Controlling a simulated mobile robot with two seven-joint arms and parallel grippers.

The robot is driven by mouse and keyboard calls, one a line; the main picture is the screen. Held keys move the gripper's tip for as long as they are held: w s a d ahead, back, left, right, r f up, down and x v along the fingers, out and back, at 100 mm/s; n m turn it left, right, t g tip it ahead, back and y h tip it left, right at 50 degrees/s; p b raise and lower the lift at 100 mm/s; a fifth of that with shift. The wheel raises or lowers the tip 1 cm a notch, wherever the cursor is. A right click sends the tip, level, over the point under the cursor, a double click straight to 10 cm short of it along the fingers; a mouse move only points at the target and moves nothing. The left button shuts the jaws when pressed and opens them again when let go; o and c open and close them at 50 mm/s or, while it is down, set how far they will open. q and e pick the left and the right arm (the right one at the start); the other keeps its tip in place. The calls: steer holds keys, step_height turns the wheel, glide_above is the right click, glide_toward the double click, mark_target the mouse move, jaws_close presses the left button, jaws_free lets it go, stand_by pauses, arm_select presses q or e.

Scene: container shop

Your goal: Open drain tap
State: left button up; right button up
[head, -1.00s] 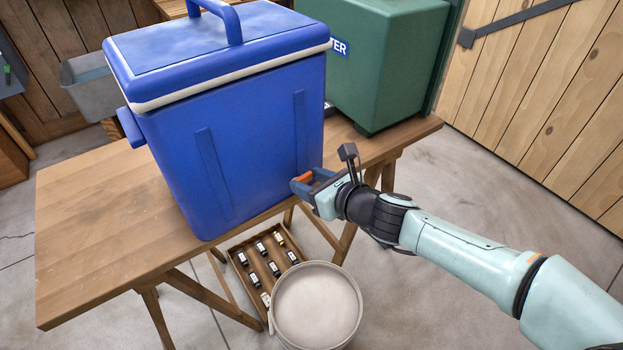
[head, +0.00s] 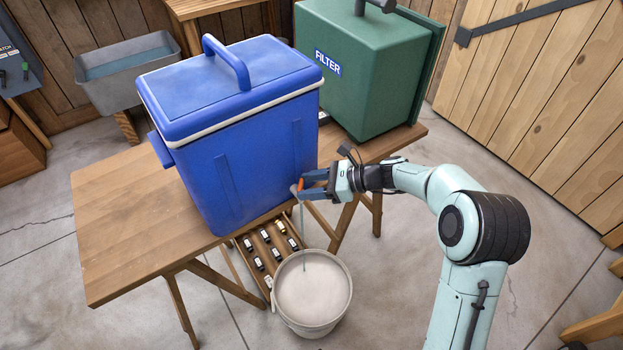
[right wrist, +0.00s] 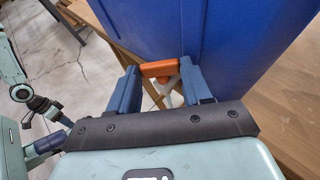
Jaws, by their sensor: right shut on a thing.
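The blue cooler (head: 250,170) stands on the wooden table with its lid shut. Its drain tap has an orange handle (head: 301,184), low at the cooler's right corner. My right gripper (head: 312,186) is shut on this handle; in the right wrist view the orange handle (right wrist: 160,68) lies between the two blue fingers, with a pale spout below it. A thin stream (head: 303,235) runs from the tap down into the white bucket (head: 312,315) on the floor. What seems to be my left gripper (right wrist: 50,143) shows at the left edge of the right wrist view, its jaws unclear.
A green filter box (head: 365,90) stands behind the cooler on the table (head: 130,225). A tray (head: 240,250) with several small bottles sits under the table, beside the bucket. A grey basin (head: 125,85) is at the back left.

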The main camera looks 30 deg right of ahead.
arm_select(q)
steer(key=shift+s+r+p, duration=0.35)
steer(key=shift+r+p, duration=0.4)
steer(key=shift+r, duration=0.05)
arm_select(e)
steer(key=shift+w+d+n+g+y, duration=0.1)
steer(key=shift+w+n+g+y, duration=0.1)
steer(key=shift+n+g+y, duration=0.35)
steer(key=shift+n, duration=0.25)
steer(key=o, duration=1.1)
steer(key=shift+c, duration=0.2)
arm_select(q)
steer(key=shift+d+r, duration=0.1)
steer(key=shift+r, duration=0.05)
arm_select(e)
steer(key=shift+d+r+g, duration=0.1)
steer(key=shift+r+g, duration=0.1)
steer(key=shift+g, duration=0.05)
